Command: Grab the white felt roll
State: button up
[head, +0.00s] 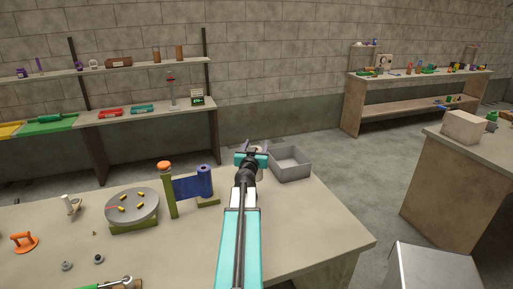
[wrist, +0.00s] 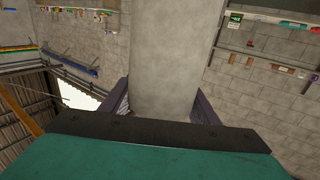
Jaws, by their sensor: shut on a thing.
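My gripper (wrist: 162,98) is shut on a pale grey-white cylinder, the white felt roll (wrist: 170,55). The roll stands between the two dark fingers in the wrist view and runs up out of the top of the picture. Its lower end is hidden behind the gripper body. In the head view my gripper (head: 252,148) is at the far edge of the near table, left of a grey open box. My arm hides most of the roll there, and I cannot tell how high it is held.
The grey open box (head: 290,164) sits at the table's far edge. A blue roll (head: 205,181) on a green stand is left of my arm. A grey round turntable (head: 132,204) with small yellow pieces is farther left. The near table's (head: 310,225) right part is clear.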

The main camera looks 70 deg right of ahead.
jog(key=shift+r, duration=0.45)
dwell(0.4)
